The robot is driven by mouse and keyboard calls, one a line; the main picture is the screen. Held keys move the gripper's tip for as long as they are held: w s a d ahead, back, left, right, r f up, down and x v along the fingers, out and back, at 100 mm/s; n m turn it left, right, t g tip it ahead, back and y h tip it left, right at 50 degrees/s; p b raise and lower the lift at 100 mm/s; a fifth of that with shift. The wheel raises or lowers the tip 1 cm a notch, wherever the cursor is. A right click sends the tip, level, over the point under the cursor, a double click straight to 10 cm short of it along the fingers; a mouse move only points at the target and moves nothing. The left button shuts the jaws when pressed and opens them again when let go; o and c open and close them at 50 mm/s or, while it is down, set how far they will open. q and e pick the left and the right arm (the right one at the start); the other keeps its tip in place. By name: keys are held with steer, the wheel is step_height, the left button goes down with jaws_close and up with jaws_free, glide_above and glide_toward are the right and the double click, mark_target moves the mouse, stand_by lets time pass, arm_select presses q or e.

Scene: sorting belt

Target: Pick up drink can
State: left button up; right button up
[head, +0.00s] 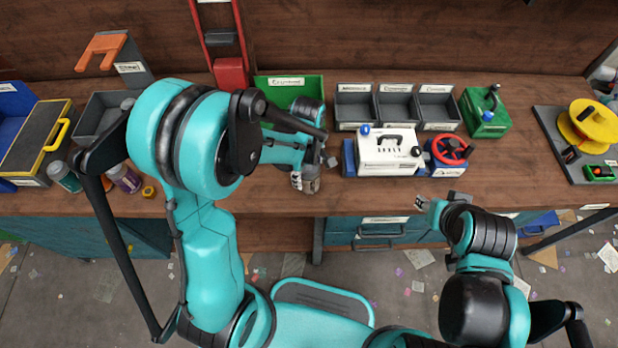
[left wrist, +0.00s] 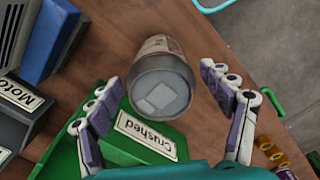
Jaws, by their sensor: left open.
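The drink can (left wrist: 160,84) stands upright on the wooden bench in the left wrist view, with a grey top and a brownish side. My left gripper (left wrist: 162,92) is open, with one finger on each side of the can; gaps show between the fingers and the can. In the head view my left gripper (head: 306,178) is low over the bench, and the can (head: 312,183) is mostly hidden by it. My right gripper (head: 430,205) is near the bench's front edge, away from the can; its finger opening is too small to make out.
A green bin labelled "Crushed" (left wrist: 98,154) is close to the can. Grey bins (head: 396,104) stand at the back. A white box (head: 388,154) and a red handwheel (head: 450,150) are to the right. Jars (head: 125,180) stand at the left. Bench front (head: 275,205) is clear.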

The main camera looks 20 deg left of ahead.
mark_target(308, 174)
arm_select(q)
step_height(308, 174, down, 4)
steer(key=shift+r+b, duration=0.1)
steer(key=shift+b, duration=0.6)
steer(key=shift+s, duration=0.1)
steer(key=c, duration=0.9)
steer(key=shift+r, duration=0.15)
